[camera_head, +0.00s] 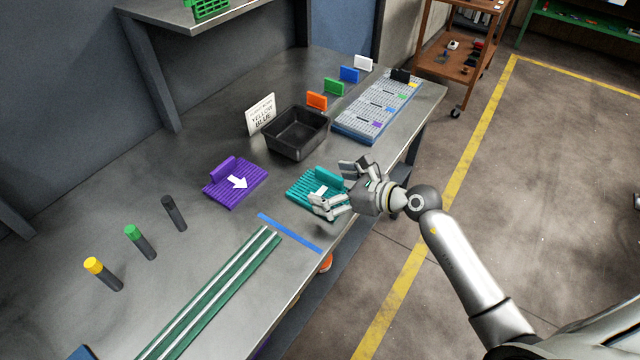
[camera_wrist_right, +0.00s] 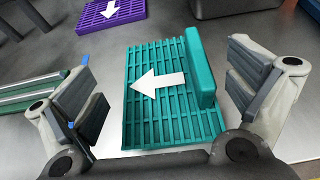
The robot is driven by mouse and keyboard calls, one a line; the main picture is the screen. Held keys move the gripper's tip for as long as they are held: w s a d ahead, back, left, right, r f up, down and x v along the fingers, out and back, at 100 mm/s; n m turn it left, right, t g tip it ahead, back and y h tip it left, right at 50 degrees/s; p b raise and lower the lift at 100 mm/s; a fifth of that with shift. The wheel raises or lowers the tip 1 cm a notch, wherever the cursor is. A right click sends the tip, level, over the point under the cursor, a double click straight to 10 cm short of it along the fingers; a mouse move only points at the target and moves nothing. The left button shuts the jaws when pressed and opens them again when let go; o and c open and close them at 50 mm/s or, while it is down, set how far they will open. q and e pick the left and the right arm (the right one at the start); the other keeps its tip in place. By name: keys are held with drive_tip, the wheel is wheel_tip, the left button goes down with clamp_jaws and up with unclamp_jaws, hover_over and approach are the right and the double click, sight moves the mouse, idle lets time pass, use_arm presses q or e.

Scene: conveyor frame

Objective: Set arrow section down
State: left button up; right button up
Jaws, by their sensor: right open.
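A teal ribbed section with a white arrow and an upright block (camera_head: 306,184) lies flat on the metal table near its right edge. In the right wrist view the teal section (camera_wrist_right: 160,118) lies between my right gripper's spread fingers, with its arrow pointing left. My right gripper (camera_head: 338,188) is open just over it, touching nothing that I can make out. A purple section with a white arrow (camera_head: 229,190) lies left of it, and its edge shows in the wrist view (camera_wrist_right: 110,14). My left gripper is not in view.
Green rails (camera_head: 212,292) and a blue strip (camera_head: 290,232) lie in front. A black bin (camera_head: 295,152), a sign (camera_head: 260,115) and a grey grid board (camera_head: 350,130) stand behind. Several posts, including a yellow-topped one (camera_head: 104,274), stand at the left. Table space around the purple section is clear.

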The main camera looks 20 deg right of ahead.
drive_tip(key=v, duration=0.7)
drive_tip(key=shift+s+d+r+b, duration=0.1)
drive_tip(key=shift+s+d+b, duration=0.1)
drive_tip(key=shift+s+b, duration=0.15)
drive_tip(key=shift+s+d+r, duration=0.2)
drive_tip(key=shift+r, duration=0.05)
